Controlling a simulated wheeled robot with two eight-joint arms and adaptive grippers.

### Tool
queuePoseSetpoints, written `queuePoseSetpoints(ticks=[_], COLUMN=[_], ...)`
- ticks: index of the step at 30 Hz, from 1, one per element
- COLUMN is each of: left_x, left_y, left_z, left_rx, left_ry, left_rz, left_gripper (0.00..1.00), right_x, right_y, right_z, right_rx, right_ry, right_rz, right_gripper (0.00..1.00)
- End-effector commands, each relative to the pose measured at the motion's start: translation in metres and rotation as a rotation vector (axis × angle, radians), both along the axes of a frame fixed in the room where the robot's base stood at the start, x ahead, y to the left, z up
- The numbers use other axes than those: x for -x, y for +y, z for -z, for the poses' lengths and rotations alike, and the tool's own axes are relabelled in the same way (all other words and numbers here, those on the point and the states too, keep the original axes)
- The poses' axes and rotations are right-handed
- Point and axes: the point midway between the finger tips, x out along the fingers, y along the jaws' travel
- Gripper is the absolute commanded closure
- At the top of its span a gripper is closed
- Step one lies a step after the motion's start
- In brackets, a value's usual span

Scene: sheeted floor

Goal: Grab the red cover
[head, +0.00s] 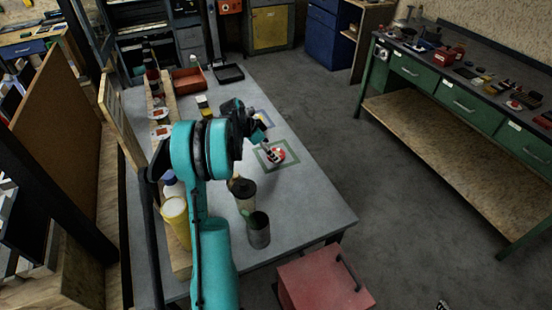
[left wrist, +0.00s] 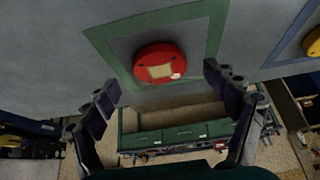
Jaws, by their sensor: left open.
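The red cover (head: 277,156) is a round red disc with a pale patch on top. It lies inside a green square outline (head: 287,165) on the grey table. In the left wrist view the red cover (left wrist: 160,63) shows between and beyond the fingertips. My left gripper (head: 267,150) is at the red cover's left edge in the head view, with its fingers pointing down towards it. In the left wrist view my left gripper (left wrist: 161,88) is open, its fingers spread wide and nothing between them. My right gripper is not in view.
A blue square outline (head: 263,118) lies just behind, with a yellow piece (left wrist: 314,42) in the wrist view. Dark cups (head: 258,230) stand at the table's front. Trays (head: 190,80) sit at the back. The table right of the green outline is clear.

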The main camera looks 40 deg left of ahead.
Motion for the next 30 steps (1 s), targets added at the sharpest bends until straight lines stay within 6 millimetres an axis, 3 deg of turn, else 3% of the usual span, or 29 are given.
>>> queuePoseSetpoints(ticks=[3,11,18,30], left_x=[-0.0081,-0.0096,-0.0096,-0.0096], left_y=[-0.0048,-0.0055,-0.0055,-0.0056], left_z=[0.0179,0.0187,0.0187,0.0102], left_rx=[0.001,0.0,0.0,0.001], left_ry=[-0.001,-0.001,-0.001,0.0], left_rz=[0.001,0.0,0.0,0.0], left_gripper=[0.14,0.17,0.76,0.76], right_x=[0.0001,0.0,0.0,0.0], right_y=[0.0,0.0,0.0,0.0], right_z=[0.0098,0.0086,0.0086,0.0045], right_rx=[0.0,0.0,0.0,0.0], right_ry=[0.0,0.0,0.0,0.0], right_rz=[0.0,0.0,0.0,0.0], right_gripper=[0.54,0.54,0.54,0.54])
